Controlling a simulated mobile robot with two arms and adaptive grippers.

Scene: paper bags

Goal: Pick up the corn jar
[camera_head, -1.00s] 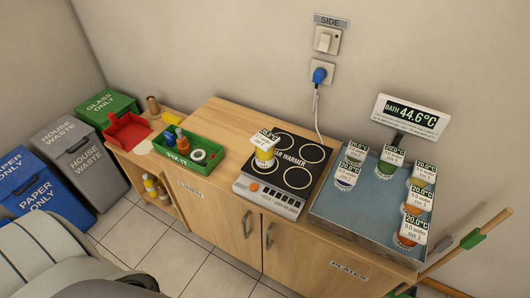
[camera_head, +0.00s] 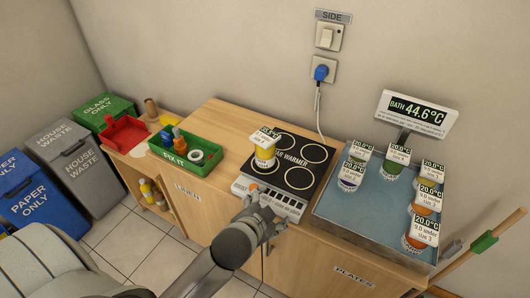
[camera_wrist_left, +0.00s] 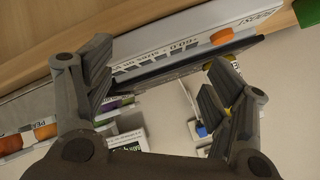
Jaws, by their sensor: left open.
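A jar with yellow contents (camera_head: 264,156), which I take to be the corn jar, stands upright on the left side of the black jar warmer (camera_head: 297,177). A white temperature tag covers its upper part. My left gripper (camera_head: 262,208) is in front of the warmer's front edge, apart from the jar and nearer to me. In the left wrist view the left gripper (camera_wrist_left: 158,88) is open with nothing between its fingers. The warmer's front panel with its orange knob (camera_wrist_left: 222,37) shows beyond the fingers. I cannot make out the jar clearly there. My right gripper is not in view.
A blue-grey bath (camera_head: 335,208) with several tagged jars stands right of the warmer. A green FIX IT tray (camera_head: 170,158) and a red bin (camera_head: 124,134) are to the left. A broom handle (camera_head: 470,255) leans at the far right. Wood shows bare between tray and warmer.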

